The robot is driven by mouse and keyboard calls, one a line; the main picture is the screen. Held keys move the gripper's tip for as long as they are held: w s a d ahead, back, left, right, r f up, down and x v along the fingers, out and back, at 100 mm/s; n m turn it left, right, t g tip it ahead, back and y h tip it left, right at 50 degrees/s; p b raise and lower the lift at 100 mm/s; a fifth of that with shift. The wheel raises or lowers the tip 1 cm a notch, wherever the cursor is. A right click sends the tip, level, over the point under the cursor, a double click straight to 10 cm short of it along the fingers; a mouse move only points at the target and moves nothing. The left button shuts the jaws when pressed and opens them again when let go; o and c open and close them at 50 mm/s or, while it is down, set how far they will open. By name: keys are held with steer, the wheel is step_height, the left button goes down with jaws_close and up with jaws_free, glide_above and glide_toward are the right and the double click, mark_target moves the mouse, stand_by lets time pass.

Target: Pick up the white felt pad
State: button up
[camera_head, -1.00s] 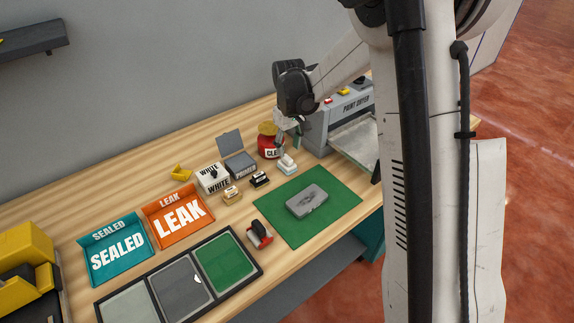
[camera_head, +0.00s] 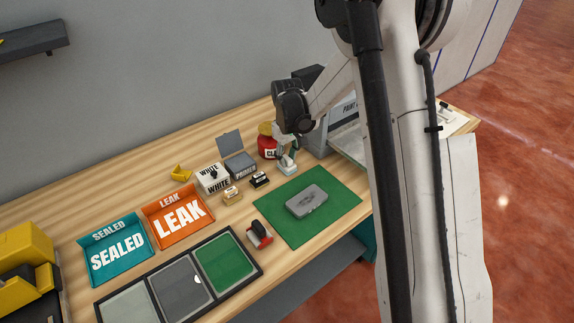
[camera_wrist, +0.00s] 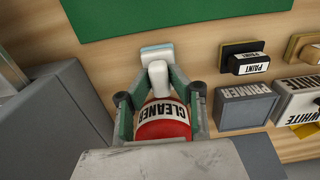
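The white felt pad (camera_wrist: 158,51) lies on the wooden bench with its white handle (camera_wrist: 158,74) toward my gripper in the wrist view. In the head view the pad (camera_head: 286,170) is partly covered by my gripper (camera_head: 288,157). My gripper (camera_wrist: 159,80) is low over the pad, with one green finger on either side of the handle. The fingers look open, with narrow gaps at the handle; contact is hard to tell.
A red CLEANER jar (camera_wrist: 163,122) stands close behind the pad. A grey PRIMER box (camera_wrist: 245,108) and a black PAINT block (camera_wrist: 249,63) are beside it. A green mat (camera_head: 330,215) holds a grey part (camera_head: 306,201). The grey paint dryer (camera_head: 343,112) stands right.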

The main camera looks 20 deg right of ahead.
mark_target(287, 158)
jaws_close()
steer(key=shift+r, duration=0.55)
step_height(287, 158, up, 3)
steer(key=shift+f, duration=0.1)
steer(key=s+a+r, duration=0.5)
steer(key=a+r, duration=0.2)
steer(key=a, duration=0.3)
steer(key=shift+a, duration=0.25)
steer(key=shift+o, duration=0.6)
jaws_free()
jaws_close()
steer(key=shift+s, duration=0.1)
